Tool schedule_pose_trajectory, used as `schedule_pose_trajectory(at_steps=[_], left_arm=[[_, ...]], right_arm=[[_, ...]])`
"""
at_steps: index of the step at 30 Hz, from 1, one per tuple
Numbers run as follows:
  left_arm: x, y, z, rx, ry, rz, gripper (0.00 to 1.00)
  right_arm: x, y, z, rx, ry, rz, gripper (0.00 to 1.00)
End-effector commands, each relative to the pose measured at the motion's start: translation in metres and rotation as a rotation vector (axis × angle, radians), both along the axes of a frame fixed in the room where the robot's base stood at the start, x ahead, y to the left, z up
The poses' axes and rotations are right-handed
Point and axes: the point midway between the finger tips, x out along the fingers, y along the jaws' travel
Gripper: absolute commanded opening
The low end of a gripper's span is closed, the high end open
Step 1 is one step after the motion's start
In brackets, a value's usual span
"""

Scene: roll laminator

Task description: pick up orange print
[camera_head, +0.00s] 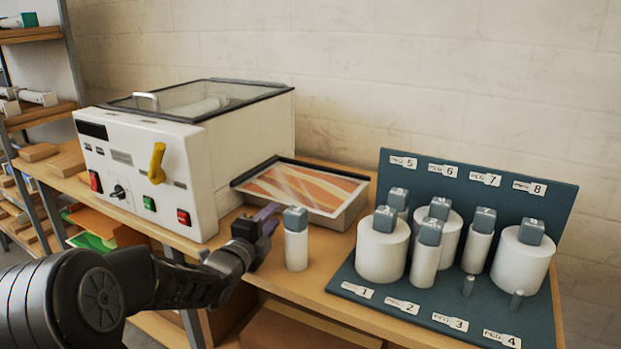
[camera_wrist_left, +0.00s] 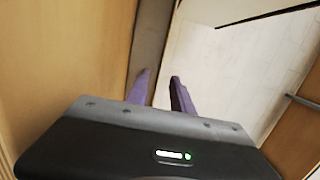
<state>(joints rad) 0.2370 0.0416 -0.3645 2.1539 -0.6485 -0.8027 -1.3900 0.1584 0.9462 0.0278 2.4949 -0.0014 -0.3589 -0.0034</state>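A print with wavy orange and pale stripes (camera_head: 300,187) lies flat in the shallow outfeed tray (camera_head: 341,219) at the right side of the white laminator (camera_head: 240,135). My left gripper (camera_head: 268,212) is in front of the tray's near left corner, just left of a small white roll with a grey block on top (camera_head: 296,240). Its purple fingers (camera_wrist_left: 160,75) are apart in the left wrist view, with nothing seen between them. The print cannot be made out in that view. My right gripper is in neither view.
A dark teal rack (camera_head: 460,305) with several white rolls and pegs stands on the wooden table at right. A yellow lever (camera_head: 157,163) sticks out of the laminator front. Shelves (camera_head: 35,115) stand at left. Orange and green pieces (camera_head: 95,222) lie low at left.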

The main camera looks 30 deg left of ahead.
Motion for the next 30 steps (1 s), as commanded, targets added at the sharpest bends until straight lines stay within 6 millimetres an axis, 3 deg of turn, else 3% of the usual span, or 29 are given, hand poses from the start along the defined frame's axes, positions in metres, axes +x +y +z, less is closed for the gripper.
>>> schedule_pose_trajectory(at_steps=[13,21,30], left_arm=[[0.001,0.0,0.0,-0.001,0.0,0.0,0.28],[0.024,0.003,0.0,0.0,0.0,-0.001,0.28],[0.026,0.004,0.0,-0.001,0.0,0.0,0.28]], right_arm=[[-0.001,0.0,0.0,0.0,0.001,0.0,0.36],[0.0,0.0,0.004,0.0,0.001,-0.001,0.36],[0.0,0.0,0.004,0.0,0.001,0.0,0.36]])
